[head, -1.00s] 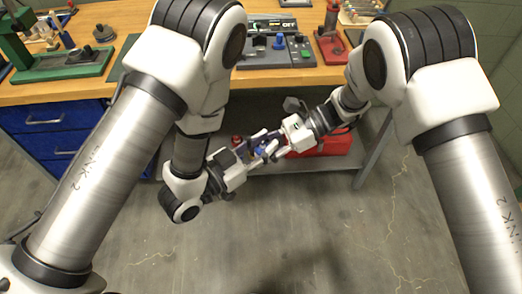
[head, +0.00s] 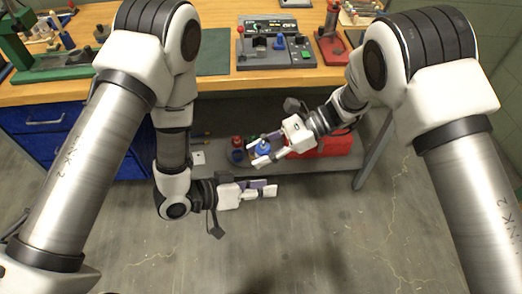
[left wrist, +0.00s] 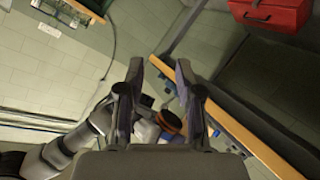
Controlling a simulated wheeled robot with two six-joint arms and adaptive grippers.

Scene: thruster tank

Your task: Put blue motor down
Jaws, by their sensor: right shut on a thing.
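The blue motor (head: 263,148) is between the fingers of my right gripper (head: 264,150), which is shut on it in mid-air in front of the bench. My left gripper (head: 266,189) is lower, apart from the motor, and points right. In the left wrist view its two fingers (left wrist: 160,95) stand apart with a gap between them, so it is open. A brown round end (left wrist: 169,122) shows beyond that gap, near my right arm; I cannot tell for sure that it is the motor.
The wooden bench (head: 215,88) runs across the back. On it are a grey control panel (head: 262,58) with a blue part (head: 279,43), a green stand (head: 60,66) and a red tool (head: 330,45). A red box (head: 325,146) sits on the lower shelf. The floor in front is clear.

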